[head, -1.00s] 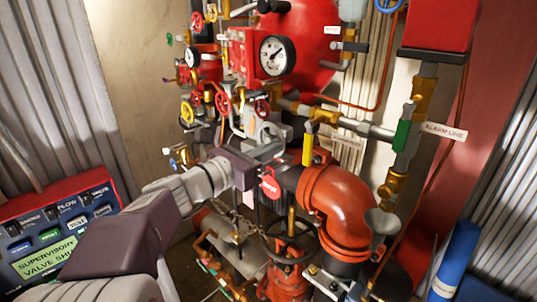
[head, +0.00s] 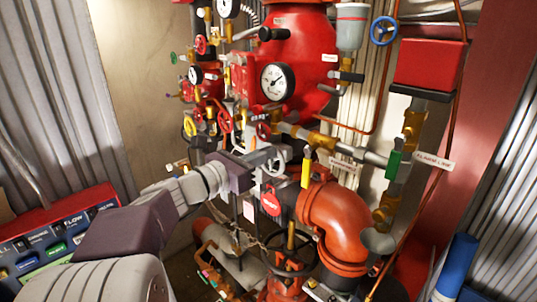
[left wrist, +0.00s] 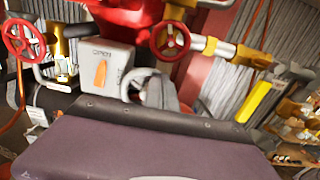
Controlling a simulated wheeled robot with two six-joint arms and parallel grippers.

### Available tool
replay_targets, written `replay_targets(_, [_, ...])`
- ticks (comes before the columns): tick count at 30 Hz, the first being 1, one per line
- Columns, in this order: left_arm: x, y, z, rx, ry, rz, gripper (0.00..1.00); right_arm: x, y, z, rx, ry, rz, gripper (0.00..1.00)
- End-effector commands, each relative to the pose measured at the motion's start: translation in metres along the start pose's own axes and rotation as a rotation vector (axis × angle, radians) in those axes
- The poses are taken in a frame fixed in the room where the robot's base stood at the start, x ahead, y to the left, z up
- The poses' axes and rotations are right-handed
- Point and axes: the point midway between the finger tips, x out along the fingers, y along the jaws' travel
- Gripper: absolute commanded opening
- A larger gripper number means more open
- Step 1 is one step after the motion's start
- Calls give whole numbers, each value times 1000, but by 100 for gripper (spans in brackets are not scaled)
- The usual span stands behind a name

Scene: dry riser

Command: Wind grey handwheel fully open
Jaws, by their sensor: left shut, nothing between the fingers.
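A light grey handwheel (head: 277,163) stands just beyond my left gripper in the head view, partly hidden by the gripper. In the left wrist view, part of a curved grey rim (left wrist: 133,78) shows beside the fingers. My left gripper (head: 260,158) is shut and empty, with its tips close to the wheel. In the left wrist view, the gripper (left wrist: 158,92) shows above my dark wrist housing. I cannot tell whether the fingers touch the rim. My right gripper is not in view.
A grey box with an orange lever (left wrist: 100,73) stands beside the fingers. Red handwheels (left wrist: 170,40) and a yellow lever (head: 306,172) are close by. A large orange-red pipe elbow (head: 338,222) is at right, and a dark handwheel (head: 290,250) is below.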

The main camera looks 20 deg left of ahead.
Motion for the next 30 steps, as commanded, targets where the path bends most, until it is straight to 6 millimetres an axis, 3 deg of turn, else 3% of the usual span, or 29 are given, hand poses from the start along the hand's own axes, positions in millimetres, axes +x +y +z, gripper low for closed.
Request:
replay_targets(3, [0, 12, 5, -2, 1, 3, 0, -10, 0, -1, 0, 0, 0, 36])
replay_targets(11, [0, 34, -3, -3, 1, 2, 0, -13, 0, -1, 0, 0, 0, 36])
replay_targets(20, [0, 51, -27, -3, 2, 1, 0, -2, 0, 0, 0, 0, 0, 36])
replay_targets(30, [0, 47, -57, 0, 1, -1, 0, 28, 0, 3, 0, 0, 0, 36])
